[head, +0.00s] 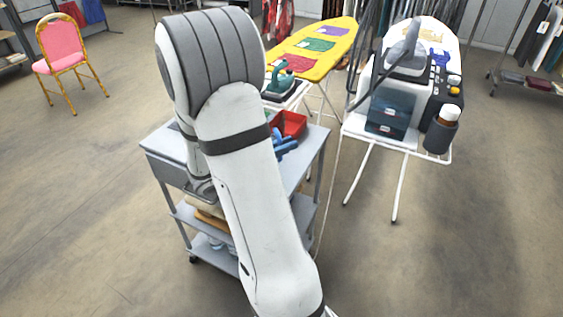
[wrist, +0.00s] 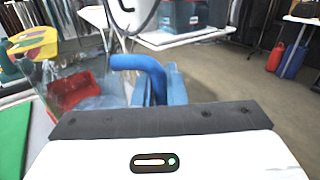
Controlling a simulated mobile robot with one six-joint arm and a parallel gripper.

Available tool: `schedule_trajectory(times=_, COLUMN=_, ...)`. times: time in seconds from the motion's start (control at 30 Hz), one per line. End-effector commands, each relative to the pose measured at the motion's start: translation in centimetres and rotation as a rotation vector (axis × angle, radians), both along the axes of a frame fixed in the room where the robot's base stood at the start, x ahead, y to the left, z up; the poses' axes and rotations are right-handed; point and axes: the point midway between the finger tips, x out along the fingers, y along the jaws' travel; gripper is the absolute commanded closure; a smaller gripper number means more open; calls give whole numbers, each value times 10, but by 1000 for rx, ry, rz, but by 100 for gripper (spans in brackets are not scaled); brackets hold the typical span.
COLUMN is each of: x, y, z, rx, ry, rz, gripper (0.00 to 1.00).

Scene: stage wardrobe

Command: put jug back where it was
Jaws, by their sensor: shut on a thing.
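The jug (wrist: 88,86) looks clear, with a thick blue handle (wrist: 138,62), and stands out ahead of my gripper in the wrist view. My gripper (wrist: 158,90) is shut on the jug's handle, with blue parts on both sides of it. A red bin (wrist: 78,91) shows through or behind the jug's clear wall. In the head view my arm hides most of the jug; only blue parts (head: 285,143) show to the right of the arm, above the grey trolley (head: 310,160). I cannot tell whether the jug's base touches the trolley top.
The red bin also shows on the trolley (head: 292,123). Behind stand a yellow ironing board (head: 325,60) with a green iron (head: 280,80), and a white stand (head: 352,128) with a steam station and a bottle (head: 448,113). A green flat thing (wrist: 12,140) lies left.

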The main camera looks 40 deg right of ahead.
Motion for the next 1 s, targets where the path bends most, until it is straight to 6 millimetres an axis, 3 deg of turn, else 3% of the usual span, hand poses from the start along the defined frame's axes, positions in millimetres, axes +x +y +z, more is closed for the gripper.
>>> schedule_trajectory(times=0.4, x=0, y=0, z=-44, rx=-1, ry=1, rz=2, gripper=100)
schedule_trajectory(times=0.8, x=1, y=1, z=-49, rx=0, ry=-2, rz=3, gripper=100)
schedule_trajectory(times=0.83, x=0, y=1, z=-48, rx=0, ry=-2, rz=3, gripper=87)
schedule_trajectory(times=1.0, x=1, y=1, z=-48, rx=0, ry=-1, rz=3, gripper=73)
